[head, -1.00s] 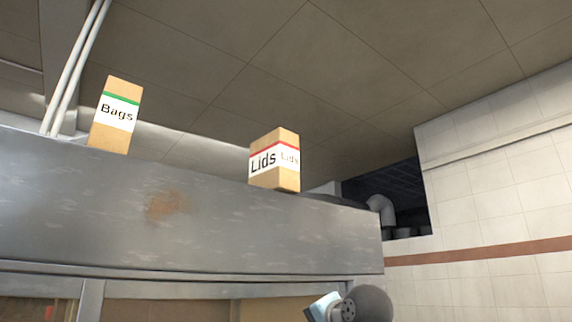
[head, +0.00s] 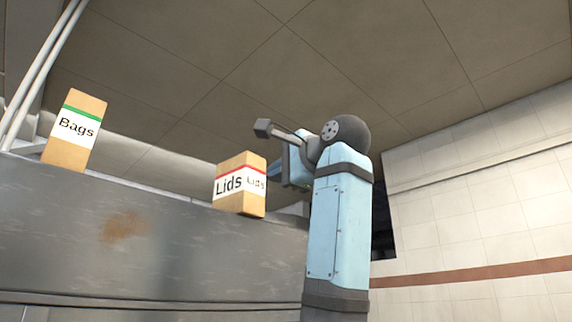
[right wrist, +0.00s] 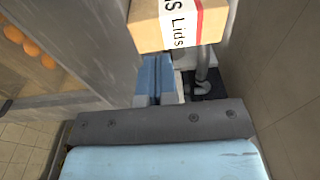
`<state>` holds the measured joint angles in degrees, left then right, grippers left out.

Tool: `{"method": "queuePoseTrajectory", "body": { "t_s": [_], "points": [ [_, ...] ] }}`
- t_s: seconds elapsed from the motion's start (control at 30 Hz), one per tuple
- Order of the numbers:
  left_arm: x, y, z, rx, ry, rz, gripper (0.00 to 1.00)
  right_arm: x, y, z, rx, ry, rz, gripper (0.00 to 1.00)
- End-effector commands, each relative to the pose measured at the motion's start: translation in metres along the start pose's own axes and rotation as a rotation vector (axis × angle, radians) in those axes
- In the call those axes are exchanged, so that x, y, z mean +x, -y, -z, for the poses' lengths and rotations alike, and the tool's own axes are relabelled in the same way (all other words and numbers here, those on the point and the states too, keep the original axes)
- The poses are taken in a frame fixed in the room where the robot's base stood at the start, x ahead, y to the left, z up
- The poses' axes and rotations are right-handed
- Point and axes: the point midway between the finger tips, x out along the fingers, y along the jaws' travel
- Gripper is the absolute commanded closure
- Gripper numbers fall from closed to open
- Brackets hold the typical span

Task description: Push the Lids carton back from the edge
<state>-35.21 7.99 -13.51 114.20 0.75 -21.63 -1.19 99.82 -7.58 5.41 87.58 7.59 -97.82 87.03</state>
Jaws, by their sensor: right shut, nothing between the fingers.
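The Lids carton (head: 240,206) is a brown box with a white label and a red stripe. It stands upright on the metal cabinet (head: 190,235), at the front top edge, and its lower corner shows below the edge line. My right gripper (head: 273,172) is raised just right of the carton, with its fingers shut and empty. In the right wrist view the blue fingers (right wrist: 155,62) point at the near side of the carton (right wrist: 150,25). I cannot tell whether they touch it. My left gripper is not in view.
The Bags carton (head: 68,153), with a green stripe, stands on the same top to the left. Pipes (head: 40,75) rise at the far left. The ceiling (head: 300,70) is above, and a tiled wall (head: 450,225) is on the right.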

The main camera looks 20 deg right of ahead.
Motion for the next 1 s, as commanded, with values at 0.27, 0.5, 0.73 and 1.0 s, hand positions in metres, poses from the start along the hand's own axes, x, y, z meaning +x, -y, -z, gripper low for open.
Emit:
{"method": "queuePoseTrajectory", "body": {
  "t_s": [0.27, 0.5, 0.73, 1.0],
  "points": [
    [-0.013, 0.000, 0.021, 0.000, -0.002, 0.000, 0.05, 0.059, 0.003, 0.000, -0.001, 0.000, -0.004, 1.00],
    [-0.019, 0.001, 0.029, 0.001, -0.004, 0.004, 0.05, 0.086, 0.002, 0.000, -0.002, -0.001, -0.001, 1.00],
    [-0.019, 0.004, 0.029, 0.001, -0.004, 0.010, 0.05, 0.092, 0.000, 0.000, -0.001, -0.001, 0.000, 1.00],
    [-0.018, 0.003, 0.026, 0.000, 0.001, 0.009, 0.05, 0.091, 0.000, 0.001, -0.001, -0.001, 0.000, 1.00]
  ]
}}
